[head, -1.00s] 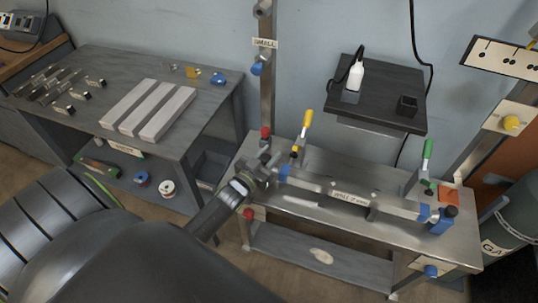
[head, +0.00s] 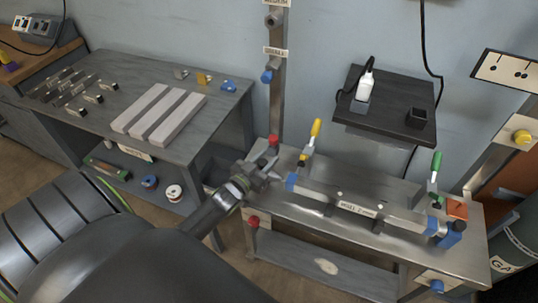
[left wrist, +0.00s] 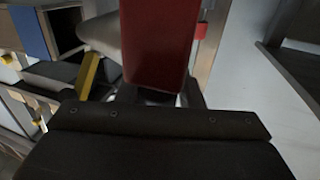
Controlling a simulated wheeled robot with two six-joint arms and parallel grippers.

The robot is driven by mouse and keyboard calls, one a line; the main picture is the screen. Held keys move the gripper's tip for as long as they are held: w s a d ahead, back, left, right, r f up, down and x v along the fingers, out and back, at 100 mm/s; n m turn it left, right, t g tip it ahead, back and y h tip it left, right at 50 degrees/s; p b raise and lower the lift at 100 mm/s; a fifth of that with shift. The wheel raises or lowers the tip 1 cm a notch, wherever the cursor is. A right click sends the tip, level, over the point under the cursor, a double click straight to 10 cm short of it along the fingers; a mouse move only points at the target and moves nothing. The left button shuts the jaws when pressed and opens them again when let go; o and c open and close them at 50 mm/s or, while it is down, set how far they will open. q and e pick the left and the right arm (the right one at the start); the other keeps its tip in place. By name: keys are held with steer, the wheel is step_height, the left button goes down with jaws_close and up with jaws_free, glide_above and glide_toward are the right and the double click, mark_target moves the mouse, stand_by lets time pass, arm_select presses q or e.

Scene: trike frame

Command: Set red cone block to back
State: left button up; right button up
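Two small red pieces show at the left end of the metal bench (head: 400,238) in the head view. The back red piece (head: 273,140) is at the back corner, and the front red piece (head: 253,221) is at the front edge. My left gripper (head: 272,170) is between them in the picture, above the bench's left end. In the left wrist view a large red block (left wrist: 158,45) fills the space just ahead of the gripper. A smaller red piece (left wrist: 201,31) is behind it. The fingertips are mostly hidden, so I cannot tell whether they grip the block. My right gripper is out of view.
A long bar fixture (head: 355,207) lies on the bench, with a yellow-handled clamp (head: 316,128) and a green-handled clamp (head: 436,162). A post (head: 276,100) and a dark shelf (head: 385,105) are behind. A grey table (head: 215,115) with pale bars is at the left.

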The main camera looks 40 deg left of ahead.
arm_select(q)
steer(key=o, duration=0.3)
steer(key=shift+s+a, duration=0.15)
steer(key=shift+a, duration=0.1)
steer(key=shift+o, duration=0.2)
steer(key=shift+d, duration=0.1)
steer(key=s, duration=1.7)
steer(key=shift+s+a+b, duration=0.15)
steer(key=shift+a+b, duration=0.1)
steer(key=shift+b, duration=0.1)
